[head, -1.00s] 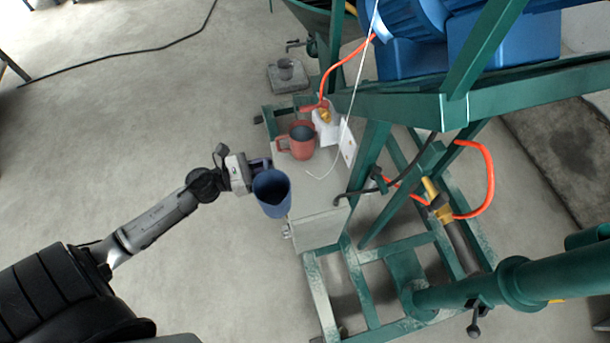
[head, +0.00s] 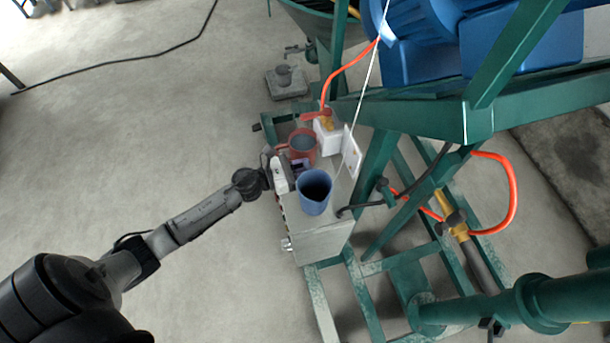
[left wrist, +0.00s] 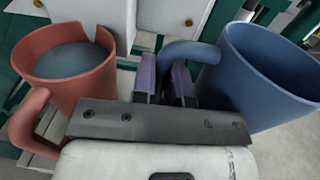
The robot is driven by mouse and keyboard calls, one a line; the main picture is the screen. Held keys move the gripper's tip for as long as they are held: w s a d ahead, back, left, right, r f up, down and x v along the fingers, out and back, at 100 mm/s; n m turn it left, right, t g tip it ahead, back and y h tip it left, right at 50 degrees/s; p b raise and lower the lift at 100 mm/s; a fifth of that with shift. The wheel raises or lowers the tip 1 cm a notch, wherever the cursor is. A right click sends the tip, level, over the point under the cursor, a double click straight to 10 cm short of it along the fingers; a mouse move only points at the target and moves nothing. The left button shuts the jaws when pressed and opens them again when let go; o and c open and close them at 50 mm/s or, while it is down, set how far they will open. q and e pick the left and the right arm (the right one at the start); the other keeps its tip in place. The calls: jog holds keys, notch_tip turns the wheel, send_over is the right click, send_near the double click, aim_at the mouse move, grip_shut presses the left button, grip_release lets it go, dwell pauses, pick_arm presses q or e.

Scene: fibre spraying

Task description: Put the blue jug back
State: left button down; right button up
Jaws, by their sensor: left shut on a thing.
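The blue jug (head: 314,192) is at the metal box on the green frame, near the box's front end. It also shows on the right in the left wrist view (left wrist: 262,80), upright, with its handle toward my fingers. My left gripper (head: 292,172) is shut on the jug's handle; its purple fingertips show in the left wrist view (left wrist: 166,82). I cannot tell whether the jug's base touches the box top. My right gripper is not in view.
A red jug (head: 303,146) with grey contents stands just behind, close to my left gripper. The metal box top (head: 330,222) has a white block (head: 328,138) at its back. Green frame beams and an orange hose (head: 514,190) lie right.

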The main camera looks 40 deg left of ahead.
pick_arm(q)
jog(key=shift+w+d+f, duration=0.1)
jog(key=shift+w+f, duration=0.05)
jog(key=shift+f, duration=0.05)
notch_tip(320, 180, down, 3)
jog(key=shift+b, duration=0.9)
jog(key=shift+f, duration=0.4)
